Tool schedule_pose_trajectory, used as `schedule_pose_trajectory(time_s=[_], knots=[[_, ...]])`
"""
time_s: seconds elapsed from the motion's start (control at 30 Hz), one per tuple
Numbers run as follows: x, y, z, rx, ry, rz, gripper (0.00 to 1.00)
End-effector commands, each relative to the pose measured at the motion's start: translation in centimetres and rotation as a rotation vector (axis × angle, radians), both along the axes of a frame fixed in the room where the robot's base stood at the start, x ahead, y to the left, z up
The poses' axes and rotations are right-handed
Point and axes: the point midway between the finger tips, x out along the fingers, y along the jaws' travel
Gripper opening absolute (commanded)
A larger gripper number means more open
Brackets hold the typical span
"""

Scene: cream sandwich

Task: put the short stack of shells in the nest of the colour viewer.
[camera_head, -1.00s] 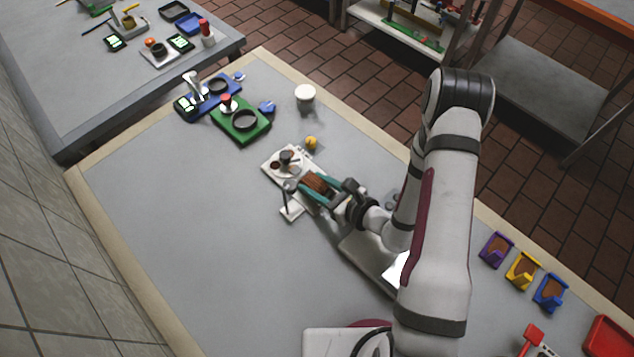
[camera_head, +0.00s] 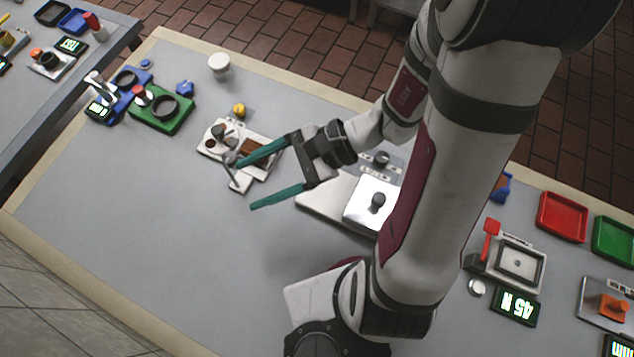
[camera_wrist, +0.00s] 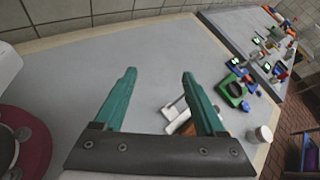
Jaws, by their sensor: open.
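The short stack of shells (camera_head: 254,149) is brown and lies at the right end of a white device with a round dial, which looks like the colour viewer (camera_head: 212,148). The upper finger partly covers this area, so I cannot tell how the stack sits in the nest. In the wrist view a brown piece (camera_wrist: 180,122) shows beside the right finger, partly hidden. My gripper (camera_head: 246,185) has teal fingers spread wide with nothing between them. Its upper finger crosses in front of the device's right end; its lower finger is over bare table. Both fingers show in the wrist view (camera_wrist: 158,73).
A metal plate with a black knob (camera_head: 375,204) is right of the gripper. A green device (camera_head: 165,108), a yellow knob (camera_head: 239,109) and a white cup (camera_head: 219,65) stand beyond the viewer. Red (camera_head: 562,217) and green (camera_head: 615,240) trays are far right. The table's left front is clear.

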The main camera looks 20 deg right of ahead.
Motion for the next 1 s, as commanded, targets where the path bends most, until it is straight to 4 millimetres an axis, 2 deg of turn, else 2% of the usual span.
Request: schedule_pose_trajectory(time_s=[0.03, 0.1, 0.2, 0.3, 0.43, 1.0], knots=[[-2.6, 0.7, 1.5, -0.113, -0.073, 0.188, 0.72], [-6.1, 0.0, 2.6, -0.309, -0.155, 0.424, 0.72], [-8.9, -2.9, 3.5, -0.597, -0.276, 0.640, 0.72], [-9.4, -5.5, 4.4, -0.806, -0.371, 0.728, 0.72], [-9.4, -6.9, 5.0, -0.915, -0.419, 0.754, 0.72], [-9.4, -7.0, 5.0, -0.916, -0.418, 0.755, 0.72]])
